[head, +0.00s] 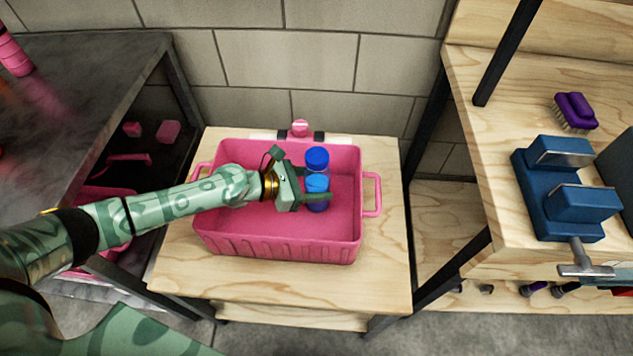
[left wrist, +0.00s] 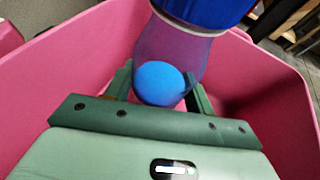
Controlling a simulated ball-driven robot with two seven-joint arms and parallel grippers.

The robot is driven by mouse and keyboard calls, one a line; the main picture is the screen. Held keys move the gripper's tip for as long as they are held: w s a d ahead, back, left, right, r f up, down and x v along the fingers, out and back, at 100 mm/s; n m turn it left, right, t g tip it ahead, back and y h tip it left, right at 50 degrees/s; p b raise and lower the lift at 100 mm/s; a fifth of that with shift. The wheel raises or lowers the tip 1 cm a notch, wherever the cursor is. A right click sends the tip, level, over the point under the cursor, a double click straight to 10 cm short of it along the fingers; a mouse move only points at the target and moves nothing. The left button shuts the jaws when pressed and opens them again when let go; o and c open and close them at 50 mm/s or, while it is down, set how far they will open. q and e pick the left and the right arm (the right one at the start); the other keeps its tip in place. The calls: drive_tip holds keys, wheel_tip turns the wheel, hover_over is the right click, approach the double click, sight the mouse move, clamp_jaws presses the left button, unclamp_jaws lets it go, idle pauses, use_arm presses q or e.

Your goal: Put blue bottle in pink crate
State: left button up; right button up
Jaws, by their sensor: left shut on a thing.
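The pink crate (head: 230,240) stands on a low wooden table, and its walls also show in the left wrist view (left wrist: 60,75). The blue bottle (head: 317,157) is within the crate's outline, right of its middle. It has dark blue and lighter blue parts; the left wrist view shows its see-through purplish body (left wrist: 170,48) below a dark blue part. My left gripper (head: 314,190) reaches in from the left and is shut on the bottle, one finger on each side. I cannot tell whether the bottle touches the crate floor. My right gripper is out of view.
A dark workbench (head: 80,80) stands left. A wooden bench (head: 490,130) at the right holds a blue vise (head: 565,195) and a purple brush (head: 575,108). A block wall closes the back.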

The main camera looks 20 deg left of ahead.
use_arm(q)
drive_tip(key=o, duration=1.2)
drive_tip(key=shift+f, duration=0.15)
drive_tip(key=shift+c, duration=0.2)
drive_tip(key=shift+o, duration=0.5)
drive_tip(key=shift+r, duration=0.2)
drive_tip(key=shift+s+a+r+p, duration=0.15)
drive_tip(key=shift+a+p, duration=0.1)
drive_tip(key=shift+p, duration=0.05)
drive_tip(key=p+v, duration=0.2)
drive_tip(key=v, duration=0.9)
drive_tip(key=shift+r, duration=0.15)
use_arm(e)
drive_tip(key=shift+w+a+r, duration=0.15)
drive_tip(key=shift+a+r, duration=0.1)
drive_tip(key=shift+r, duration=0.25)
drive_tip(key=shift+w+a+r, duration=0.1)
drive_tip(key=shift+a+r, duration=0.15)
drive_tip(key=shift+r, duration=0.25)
use_arm(q)
drive_tip(key=shift+s+a, duration=0.1)
drive_tip(key=shift+a, duration=0.05)
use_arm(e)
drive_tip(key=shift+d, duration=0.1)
